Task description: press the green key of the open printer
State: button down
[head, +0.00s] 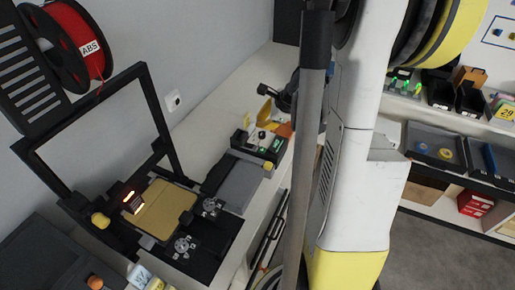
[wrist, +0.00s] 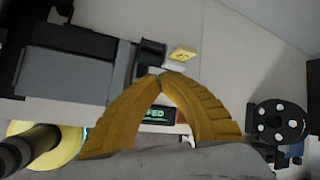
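The open printer (head: 165,85) stands at the left in the head view, with a black frame and a gold bed (head: 165,208). A dark control box (head: 258,147) with small green and light details sits beyond the grey slab; I cannot make out a green key on it for certain. My gripper (head: 264,118) is just above and behind this box, its yellow fingers pointing down. In the wrist view the fingertips (wrist: 161,75) meet with nothing seen between them. A small display with green letters (wrist: 158,114) shows through the gap behind the tips, partly hidden by the fingers.
A red filament spool (head: 75,45) hangs above the printer. A grey slab (head: 232,182) lies between bed and control box. Shelves with bins (head: 435,145) stand at the right. My arm hides the middle of the head view.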

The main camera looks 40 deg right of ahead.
aim_at(259, 145)
jog(key=shift+f, duration=0.1)
notch_tip(259, 145, down, 9)
jog(key=b, duration=0.7)
jog(key=shift+r, duration=0.2)
dwell(1.1)
jog(key=shift+f+b, duration=0.4)
jog(key=shift+b, duration=0.05)
jog(key=shift+f+b, duration=0.5)
dwell(0.5)
jog(key=shift+r, duration=0.1)
jog(key=shift+r+p, duration=0.75)
jog(key=shift+r, duration=0.2)
